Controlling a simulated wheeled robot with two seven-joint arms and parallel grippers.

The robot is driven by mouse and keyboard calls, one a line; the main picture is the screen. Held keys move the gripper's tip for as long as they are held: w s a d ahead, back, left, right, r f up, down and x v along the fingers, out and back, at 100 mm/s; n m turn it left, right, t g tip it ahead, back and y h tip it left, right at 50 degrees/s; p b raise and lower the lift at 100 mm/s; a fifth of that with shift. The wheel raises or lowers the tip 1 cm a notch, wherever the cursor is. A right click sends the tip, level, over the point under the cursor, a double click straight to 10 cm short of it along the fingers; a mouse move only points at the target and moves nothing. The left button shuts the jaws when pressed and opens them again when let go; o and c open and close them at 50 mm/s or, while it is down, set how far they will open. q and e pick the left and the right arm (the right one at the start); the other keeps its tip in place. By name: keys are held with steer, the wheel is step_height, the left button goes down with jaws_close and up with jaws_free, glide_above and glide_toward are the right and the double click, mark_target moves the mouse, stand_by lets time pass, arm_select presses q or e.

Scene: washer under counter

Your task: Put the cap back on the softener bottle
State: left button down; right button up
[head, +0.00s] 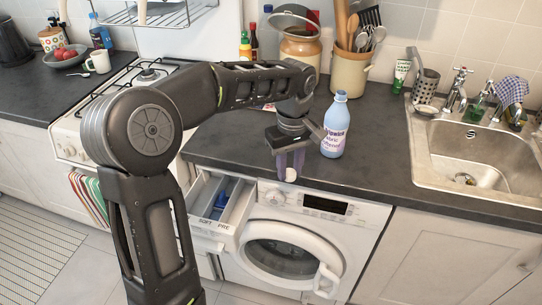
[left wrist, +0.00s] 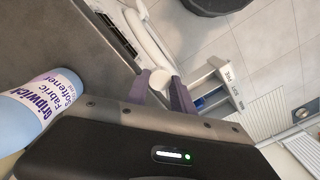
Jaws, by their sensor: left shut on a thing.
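The softener bottle (head: 335,128), light blue with a "Fabric Softener" label, stands upright on the dark counter near its front edge. It also shows in the left wrist view (left wrist: 40,105), at the left edge, with its top out of the picture. My left gripper (head: 290,172) points down just left of the bottle, by the counter's front edge above the washer. Its purple fingers are shut on a small round white cap (head: 291,176). The cap shows between the fingertips in the left wrist view (left wrist: 160,83). The cap and bottle are apart. My right gripper is out of view.
The washer (head: 290,250) is below, with its detergent drawer (head: 222,212) pulled out. A utensil crock (head: 350,72) and brown jar (head: 300,42) stand behind the bottle. The sink (head: 470,155) is to the right. Counter between bottle and sink is clear.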

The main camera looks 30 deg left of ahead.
arm_select(q)
steer(key=w+d+f+m, duration=0.3)
steer(key=d+f+m, duration=0.3)
steer(key=d+m, duration=0.3)
steer(key=m, duration=0.2)
steer(key=shift+w+d+f+m, duration=0.15)
steer(key=shift+d+f+m, duration=0.15)
steer(key=shift+d+f, duration=0.1)
